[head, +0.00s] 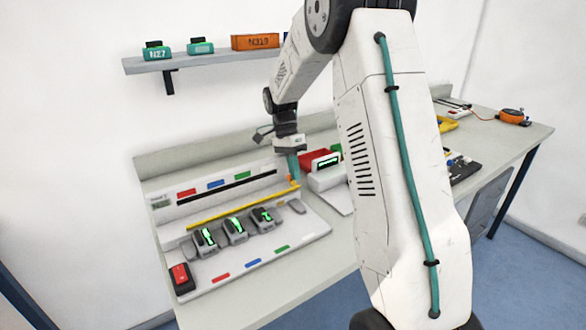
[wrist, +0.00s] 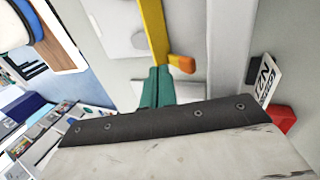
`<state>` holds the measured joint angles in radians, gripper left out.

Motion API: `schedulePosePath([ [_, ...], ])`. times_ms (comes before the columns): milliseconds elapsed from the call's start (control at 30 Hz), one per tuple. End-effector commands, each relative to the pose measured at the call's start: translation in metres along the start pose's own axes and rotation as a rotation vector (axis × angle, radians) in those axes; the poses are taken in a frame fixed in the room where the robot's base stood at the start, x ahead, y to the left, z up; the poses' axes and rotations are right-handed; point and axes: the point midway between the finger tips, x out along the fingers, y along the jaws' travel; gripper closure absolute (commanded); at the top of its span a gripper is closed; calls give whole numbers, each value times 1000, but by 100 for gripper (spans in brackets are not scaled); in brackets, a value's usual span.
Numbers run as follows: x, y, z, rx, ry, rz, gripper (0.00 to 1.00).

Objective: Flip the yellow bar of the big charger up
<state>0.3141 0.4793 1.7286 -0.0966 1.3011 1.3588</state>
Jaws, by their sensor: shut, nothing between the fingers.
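The big charger (head: 300,240) is a pale grey unit on the bench in the head view. Its yellow bar (head: 240,208) runs lengthwise, low behind three grey devices with green screens, and ends in an orange tab at the right. The bar (wrist: 153,35) and its orange tab (wrist: 181,64) also show in the wrist view. My gripper (head: 294,180) points down at the bar's right end. Its teal fingers (wrist: 157,75) are shut, with nothing between them, right by the bar near the tab. I cannot tell whether they touch it.
A red switch (head: 180,276) sits at the charger's front left corner. A white device with a dark screen (head: 326,163) and a red bin (head: 312,156) stand just right of my gripper. A wall shelf (head: 200,60) with boxes hangs above. My arm hides part of the bench.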

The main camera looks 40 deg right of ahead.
Motion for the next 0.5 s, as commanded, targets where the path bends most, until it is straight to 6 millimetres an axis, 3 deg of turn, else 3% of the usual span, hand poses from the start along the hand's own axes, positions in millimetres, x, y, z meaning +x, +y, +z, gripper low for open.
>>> schedulePosePath([
  [333, -3, 3, 0, 0, 0, -1, 100],
  [500, -18, 19, 0, 1, 1, -3, 100],
])
